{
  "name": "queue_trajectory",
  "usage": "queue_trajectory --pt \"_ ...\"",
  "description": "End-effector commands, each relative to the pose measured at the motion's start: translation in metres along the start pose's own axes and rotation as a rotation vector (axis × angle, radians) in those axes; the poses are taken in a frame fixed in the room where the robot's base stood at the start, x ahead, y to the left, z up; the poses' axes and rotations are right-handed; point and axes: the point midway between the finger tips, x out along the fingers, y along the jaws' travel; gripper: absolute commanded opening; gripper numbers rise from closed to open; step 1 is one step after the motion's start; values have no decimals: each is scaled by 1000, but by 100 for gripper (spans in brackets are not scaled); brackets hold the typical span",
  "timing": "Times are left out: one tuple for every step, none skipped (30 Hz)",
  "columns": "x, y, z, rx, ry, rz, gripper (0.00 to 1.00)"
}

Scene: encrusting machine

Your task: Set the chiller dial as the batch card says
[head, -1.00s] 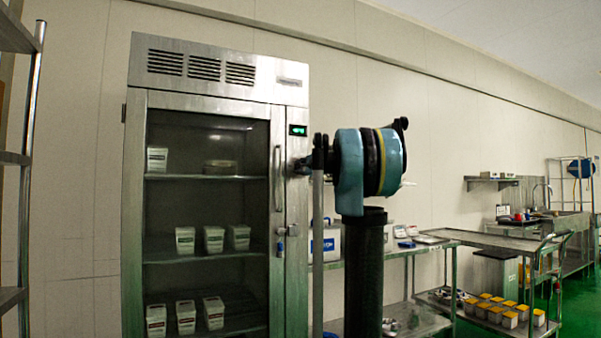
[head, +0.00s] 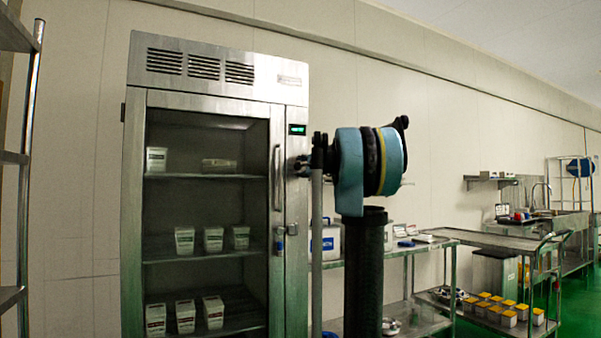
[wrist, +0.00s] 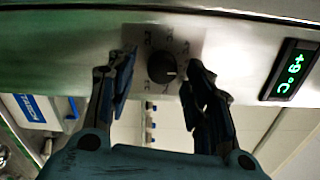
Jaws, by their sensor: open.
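The chiller (head: 292,95) is a tall steel cabinet with a glass door. Its dial (wrist: 162,66) is a round black knob on a light plate with small marks around it. A pale pointer line on the knob points to the right in the wrist view. My gripper (wrist: 160,60) is open, one finger on each side of the dial, with gaps visible between fingers and knob. In the head view my gripper (head: 303,166) is at the cabinet's right front post and hides the dial. The green display (wrist: 291,70) appears to read +9°C, sideways. I cannot make out a batch card.
The door handle (head: 277,178) and a latch (head: 286,230) are close to my gripper. White tubs (head: 213,239) stand on shelves behind the glass. A steel table (head: 420,243) and a cart (head: 500,240) stand to the right. A rack post (head: 28,180) is at far left.

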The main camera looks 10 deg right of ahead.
Motion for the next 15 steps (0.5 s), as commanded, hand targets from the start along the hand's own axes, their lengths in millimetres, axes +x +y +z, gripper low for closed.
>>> queue_trajectory --pt "-5 0 0 0 1 0 47" --pt "-9 0 0 0 1 0 47" --pt "-14 0 0 0 1 0 47" --pt "-18 0 0 0 1 0 47" --pt "-23 0 0 0 1 0 47" --pt "-30 0 0 0 2 0 47" --pt "-35 0 -1 0 3 0 47" --pt "-40 0 -1 0 2 0 47" --pt "-46 1 0 0 2 0 47" --pt "-51 1 0 0 2 0 47" --pt "-56 1 0 0 2 0 47" --pt "-63 1 -1 0 3 0 47" --pt "-68 1 -1 0 3 0 47" --pt "-73 1 -1 0 3 0 47" --pt "-79 1 -1 0 2 0 47"
